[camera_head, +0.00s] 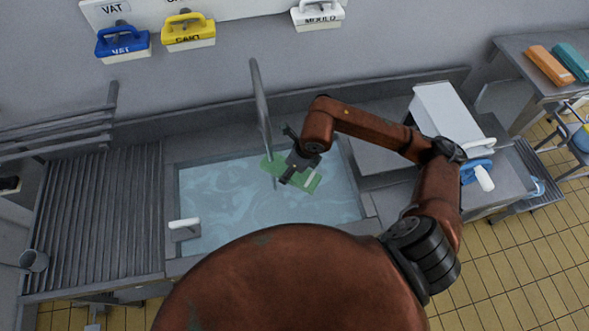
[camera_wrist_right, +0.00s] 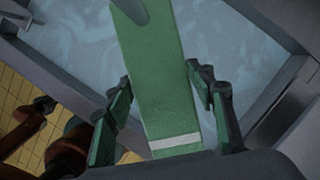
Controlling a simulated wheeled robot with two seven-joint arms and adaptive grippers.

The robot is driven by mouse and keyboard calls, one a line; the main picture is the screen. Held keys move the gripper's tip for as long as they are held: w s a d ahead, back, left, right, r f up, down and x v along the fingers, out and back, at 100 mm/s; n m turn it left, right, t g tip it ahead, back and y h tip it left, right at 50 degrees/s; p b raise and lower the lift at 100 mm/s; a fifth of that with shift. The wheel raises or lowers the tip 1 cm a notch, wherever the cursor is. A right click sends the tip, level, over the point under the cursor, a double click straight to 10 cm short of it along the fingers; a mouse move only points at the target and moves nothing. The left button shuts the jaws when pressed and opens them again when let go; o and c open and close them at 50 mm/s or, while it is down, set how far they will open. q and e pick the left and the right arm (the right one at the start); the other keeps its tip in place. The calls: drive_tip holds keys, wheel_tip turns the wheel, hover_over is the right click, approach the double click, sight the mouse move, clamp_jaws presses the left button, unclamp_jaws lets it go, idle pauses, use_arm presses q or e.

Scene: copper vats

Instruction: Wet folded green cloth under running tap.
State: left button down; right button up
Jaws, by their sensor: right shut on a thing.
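The folded green cloth (camera_head: 273,167) with a white stripe is over the water-filled sink (camera_head: 215,205) in the head view. My right gripper (camera_head: 290,162) is shut on it. In the right wrist view the cloth (camera_wrist_right: 158,75) stretches out between the two fingers of my right gripper (camera_wrist_right: 158,90), its white stripe near the palm. The grey tap (camera_head: 262,105) rises at the sink's back edge, close to the far end of the cloth. A rounded grey end shows over the cloth in the wrist view, perhaps the spout. I cannot clearly make out the water stream. My left gripper is not in view.
A slatted draining board (camera_head: 100,215) lies left of the sink, with a grey cup (camera_head: 34,260) at its front corner. A white-handled fitting (camera_head: 184,226) stands at the sink's front left. A white box (camera_head: 447,112) and blue brush (camera_head: 478,172) are at the right.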

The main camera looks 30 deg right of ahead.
drive_tip(key=shift+w, duration=0.15)
idle(0.5)
drive_tip(key=shift+w+d+b, duration=0.3)
drive_tip(key=shift+w+b, duration=0.1)
drive_tip(key=shift+w, duration=0.05)
drive_tip(key=shift+s, duration=0.15)
drive_tip(key=shift+s+a, duration=0.35)
drive_tip(key=shift+s, duration=0.05)
drive_tip(key=shift+w+d+b, duration=0.1)
drive_tip(key=shift+w+b, duration=0.05)
drive_tip(key=shift+b, duration=0.15)
drive_tip(key=shift+w+d+b, duration=0.25)
drive_tip(key=shift+w+b, duration=0.05)
drive_tip(key=shift+w, duration=0.1)
drive_tip(key=s+d+b, duration=0.2)
drive_tip(key=s+d, duration=0.2)
drive_tip(key=d, duration=0.2)
drive_tip(key=shift+s+d, duration=0.3)
drive_tip(key=shift+s, duration=0.05)
idle(0.4)
